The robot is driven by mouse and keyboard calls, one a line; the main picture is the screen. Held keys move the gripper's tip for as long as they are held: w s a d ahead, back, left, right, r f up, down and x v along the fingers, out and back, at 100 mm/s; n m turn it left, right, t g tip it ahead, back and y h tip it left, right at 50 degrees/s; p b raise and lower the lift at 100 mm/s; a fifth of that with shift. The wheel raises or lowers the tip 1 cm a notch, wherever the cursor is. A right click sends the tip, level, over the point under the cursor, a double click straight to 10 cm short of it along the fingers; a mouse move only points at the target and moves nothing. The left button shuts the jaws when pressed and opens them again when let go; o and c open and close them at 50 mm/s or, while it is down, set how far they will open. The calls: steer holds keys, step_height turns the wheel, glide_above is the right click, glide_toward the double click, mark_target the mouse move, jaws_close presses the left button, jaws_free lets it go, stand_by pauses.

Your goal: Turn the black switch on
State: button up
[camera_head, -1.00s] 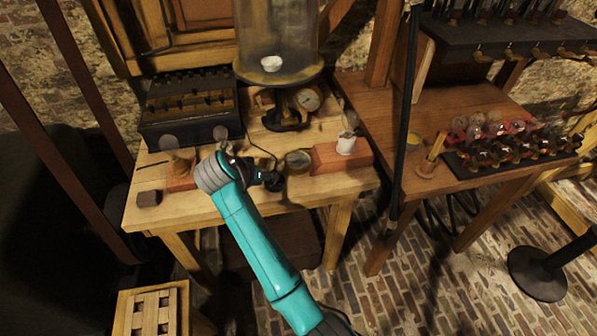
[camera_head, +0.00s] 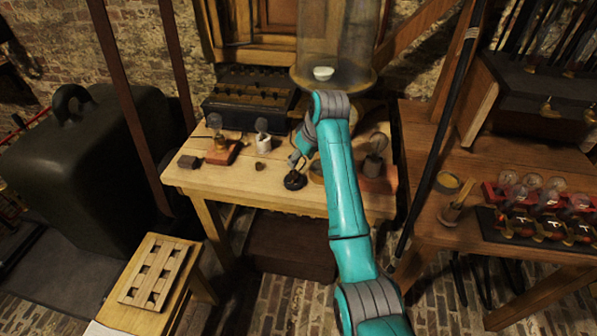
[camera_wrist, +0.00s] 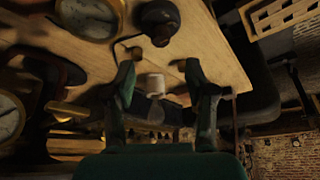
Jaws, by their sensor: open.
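The black switch (camera_head: 295,181) is a small round black piece on the wooden workbench (camera_head: 270,192), near its front edge. In the wrist view a round black knob-like thing (camera_wrist: 160,20), which looks like the switch, lies at the top, beyond my fingertips. My gripper (camera_head: 301,154) is just behind and above the switch in the head view, partly covered by my arm. In the wrist view my gripper (camera_wrist: 160,72) is open, its two fingers apart. A small white holder (camera_wrist: 153,83) shows between them, farther off. I cannot tell whether a finger touches the switch.
A bulb on a red base (camera_head: 222,152), a white bulb holder (camera_head: 263,143) and a dark block (camera_head: 190,162) stand left. Another bulb base (camera_head: 377,178) is right of my arm. A round brass-rimmed dial (camera_wrist: 88,18) is beside the switch. A glass jar (camera_head: 335,45) stands behind.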

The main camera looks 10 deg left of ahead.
mark_target(294, 172)
steer(key=x, duration=0.8)
steer(key=shift+a+f, duration=0.1)
steer(key=shift+f, duration=0.05)
steer(key=shift+c, duration=0.3)
jaws_close()
